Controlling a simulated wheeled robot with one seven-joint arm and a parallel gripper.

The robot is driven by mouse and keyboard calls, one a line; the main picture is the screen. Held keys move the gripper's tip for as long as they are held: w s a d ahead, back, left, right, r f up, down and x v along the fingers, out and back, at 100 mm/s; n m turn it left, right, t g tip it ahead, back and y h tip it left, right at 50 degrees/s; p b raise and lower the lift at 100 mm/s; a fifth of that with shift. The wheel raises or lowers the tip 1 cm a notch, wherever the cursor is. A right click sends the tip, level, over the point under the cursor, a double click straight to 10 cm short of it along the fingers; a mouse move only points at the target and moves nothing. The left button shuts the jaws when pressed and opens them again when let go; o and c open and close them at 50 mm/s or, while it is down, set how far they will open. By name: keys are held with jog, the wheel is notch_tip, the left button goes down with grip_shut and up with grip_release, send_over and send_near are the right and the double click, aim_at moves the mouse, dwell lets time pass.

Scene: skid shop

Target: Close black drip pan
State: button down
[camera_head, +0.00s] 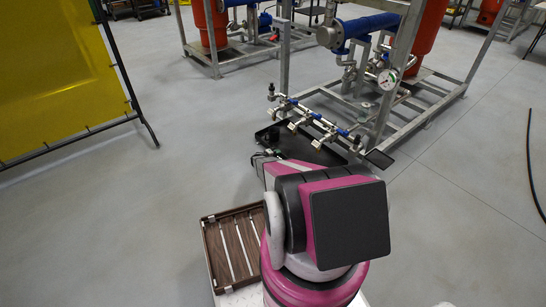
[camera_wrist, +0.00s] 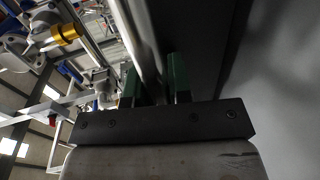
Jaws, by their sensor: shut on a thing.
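The black drip pan (camera_head: 322,156) is a shallow dark tray, low down under the row of brass-bodied valves at the front of the metal skid. It sticks out from the frame to the left. My gripper (camera_head: 271,153) is at the pan's near left edge, partly hidden behind my own arm. In the wrist view my gripper's two green fingers (camera_wrist: 156,82) stand close together, shut on the drip pan's edge, with the dark pan surface (camera_wrist: 195,35) beside them. The exact grasp spot between the fingers is hard to see.
The valve manifold (camera_head: 310,119) hangs just above the pan. The skid frame (camera_head: 387,130) stands behind and right. A yellow screen (camera_head: 55,70) stands at left. A brown slatted tray (camera_head: 234,246) is near my base. A dark hose (camera_head: 533,165) lies at right; floor at left is clear.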

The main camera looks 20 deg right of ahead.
jog(key=shift+w+d+f, duration=0.1)
jog(key=shift+d+f, duration=0.15)
jog(key=shift+f, duration=0.05)
jog(key=c, duration=1.1)
grip_release()
jog(key=shift+d, duration=0.1)
jog(key=shift+r, duration=0.1)
jog(key=v, duration=1.1)
jog(key=shift+r, duration=0.1)
jog(key=s+a+r+m+g+y, duration=0.2)
jog(key=s+a+r+y, duration=0.1)
jog(key=s+r, duration=0.75)
jog(key=s+a+r+m+g+y, duration=0.1)
jog(key=s+a+r+g+y, duration=0.15)
jog(key=s+r, duration=0.75)
jog(key=s+a+r+y, duration=0.4)
jog(key=s+a+r, duration=0.3)
jog(key=s+r, duration=0.3)
jog(key=s+a+r+y, duration=0.5)
jog(key=s+a+r, duration=0.3)
jog(key=r, duration=0.7)
jog(key=shift+s+m, duration=0.3)
jog(key=shift+s, duration=0.8)
